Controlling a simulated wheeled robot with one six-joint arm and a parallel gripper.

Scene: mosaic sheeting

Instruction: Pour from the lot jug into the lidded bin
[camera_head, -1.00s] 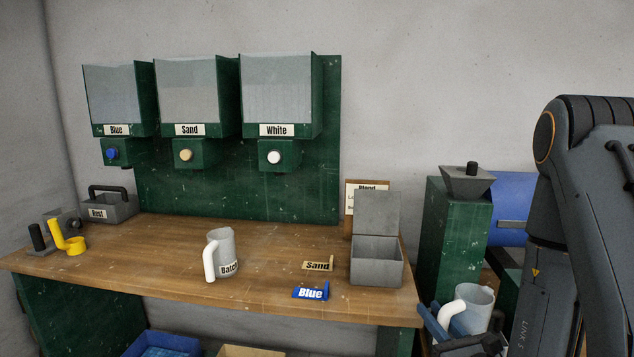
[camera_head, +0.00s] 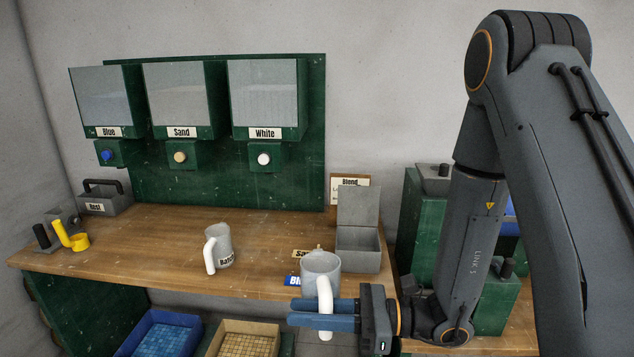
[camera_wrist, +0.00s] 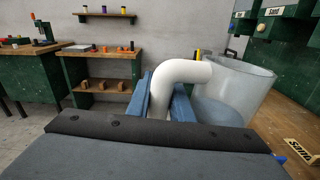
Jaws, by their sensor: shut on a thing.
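My gripper (camera_head: 325,313) has blue fingers shut on the white handle of a grey jug (camera_head: 320,266), which I take for the lot jug. The jug is upright at the bench's front edge, in front of the lidded bin. In the wrist view the see-through jug (camera_wrist: 232,88) stands right of the fingers (camera_wrist: 165,98), with pale blue-grey contents low inside. The lidded bin (camera_head: 357,251) is a grey box with its lid raised at the back, at the bench's right end. Its contents are hidden.
Another jug marked "Batch" (camera_head: 222,244) stands mid-bench. A blue tag (camera_head: 293,281) and a Sand tag (camera_head: 300,253) lie partly behind the held jug. A yellow scoop (camera_head: 72,237) is at far left. Hoppers (camera_head: 265,100) hang above. The bench (camera_head: 150,235) is clear around centre-left.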

